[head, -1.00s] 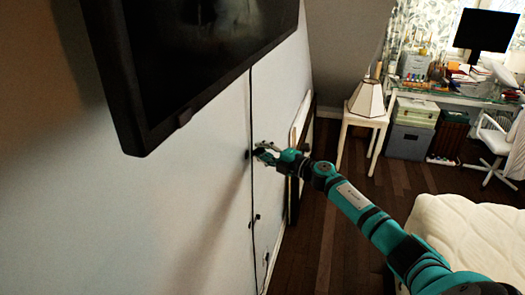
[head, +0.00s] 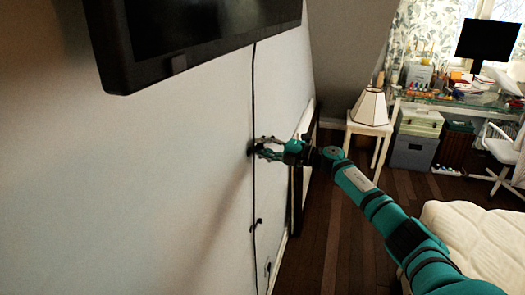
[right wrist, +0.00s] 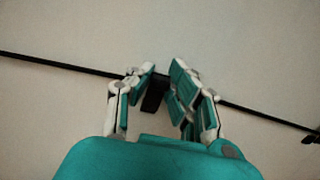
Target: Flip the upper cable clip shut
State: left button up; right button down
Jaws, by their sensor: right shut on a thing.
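The upper cable clip (right wrist: 154,96) is a small dark piece on the wall. In the right wrist view it lies between the fingers of my right gripper (right wrist: 160,88), which is shut on it. In the head view my right gripper (head: 262,148) is at the wall, at the cable, and its fingers partly hide the clip. I cannot tell the angle of the clip's flap. The black cable (head: 254,100) runs down the wall past the gripper. My left gripper is not in view.
A lower clip (head: 256,222) sits on the cable below. A wall-mounted TV (head: 200,45) hangs above. A framed panel leans at the wall behind my gripper. A white bed (head: 475,235), lamp table and desk stand to the right.

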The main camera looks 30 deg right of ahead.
jog(key=c, duration=1.2)
grip_release()
jog(key=shift+s+d, duration=0.1)
jog(key=v, duration=1.2)
